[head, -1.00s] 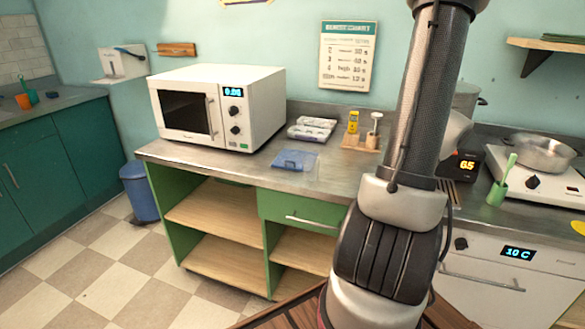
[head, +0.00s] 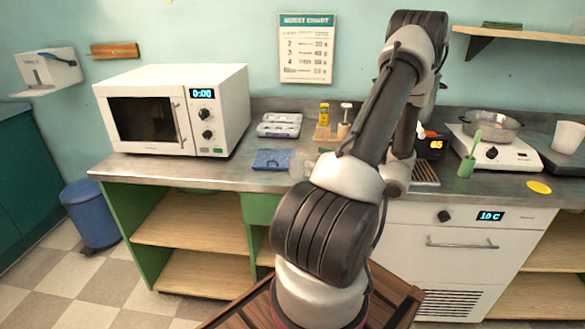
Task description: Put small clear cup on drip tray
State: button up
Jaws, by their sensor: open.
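A small, faint see-through shape that looks like the clear cup (head: 301,164) stands on the counter, just right of a blue flat box. My arm partly crosses in front of that area, so its outline is hard to make out. The dark slatted drip tray (head: 426,175) lies on the counter right of my arm, in front of a black display unit reading 65. My arm rises and bends back down toward the counter left of the tray. My gripper is hidden behind my own arm links.
A microwave (head: 172,108), the blue box (head: 272,159), an egg-carton-like tray (head: 279,124) and a yellow bottle (head: 324,114) stand to the left. The black display unit (head: 432,145), a green holder (head: 467,165), a hot plate with pan (head: 492,125) and a white cup (head: 567,137) stand to the right.

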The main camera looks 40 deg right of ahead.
aim_at(297, 157)
jog(key=x, duration=0.7)
jog(key=shift+w+f, duration=0.15)
jog(key=shift+f, duration=0.2)
jog(key=c, duration=1)
jog(key=shift+r, duration=0.15)
